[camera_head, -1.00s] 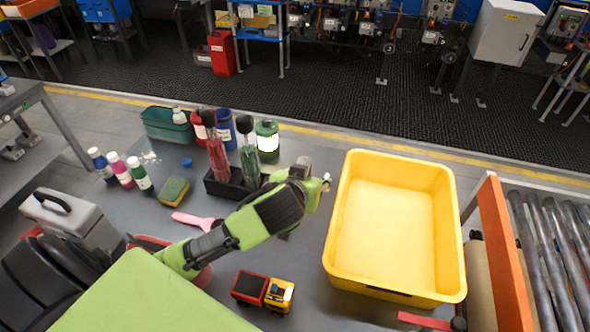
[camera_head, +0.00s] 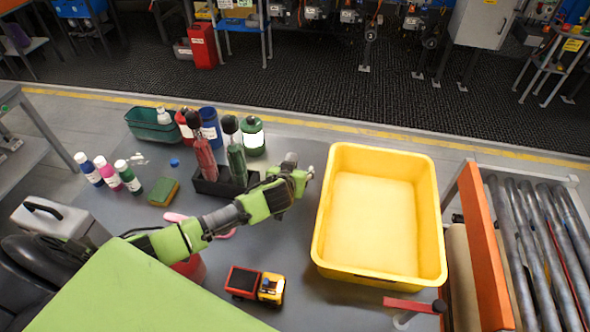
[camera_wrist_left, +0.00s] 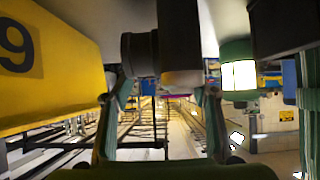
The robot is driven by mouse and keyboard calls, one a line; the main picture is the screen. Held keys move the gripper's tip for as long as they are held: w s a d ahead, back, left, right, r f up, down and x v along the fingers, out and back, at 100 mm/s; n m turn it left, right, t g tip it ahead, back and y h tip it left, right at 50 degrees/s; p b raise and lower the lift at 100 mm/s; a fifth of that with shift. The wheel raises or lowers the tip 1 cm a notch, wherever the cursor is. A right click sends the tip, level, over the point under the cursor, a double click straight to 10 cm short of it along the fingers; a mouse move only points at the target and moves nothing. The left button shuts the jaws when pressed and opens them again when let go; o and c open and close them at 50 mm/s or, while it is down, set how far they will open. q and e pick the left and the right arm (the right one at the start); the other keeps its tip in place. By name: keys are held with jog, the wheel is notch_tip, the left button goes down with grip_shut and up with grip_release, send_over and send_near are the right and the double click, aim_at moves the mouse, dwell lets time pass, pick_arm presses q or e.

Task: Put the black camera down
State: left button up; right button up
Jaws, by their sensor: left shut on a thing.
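My left gripper (camera_head: 302,180) is over the table between the black bottle caddy and the yellow bin. In the left wrist view its fingers (camera_wrist_left: 160,105) are shut on a dark object, the black camera (camera_wrist_left: 140,55), with a dark grey part beside it. In the head view the camera is mostly hidden by my gripper and wrist. I cannot tell clearly whether it touches the table (camera_head: 300,250). My right gripper is not in view.
The yellow bin (camera_head: 330,245) stands empty just right of my gripper. The caddy (camera_head: 210,187) with red and green bottles and a green jar (camera_head: 253,137) are close on the left. A toy truck (camera_head: 255,284) is in front. A roller conveyor (camera_head: 530,250) is far right.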

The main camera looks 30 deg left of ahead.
pick_arm(q)
jog(key=shift+f, duration=0.4)
jog(key=shift+f, duration=0.1)
jog(key=shift+f, duration=0.15)
jog(key=o, duration=1.6)
jog(key=shift+s+r, duration=0.1)
jog(key=shift+r, duration=0.1)
jog(key=shift+s+d+r, duration=0.1)
jog(key=shift+s, duration=0.2)
jog(key=b+v, duration=0.1)
jog(key=v, duration=1)
jog(key=shift+s+r+b, duration=0.1)
jog(key=shift+b, duration=0.25)
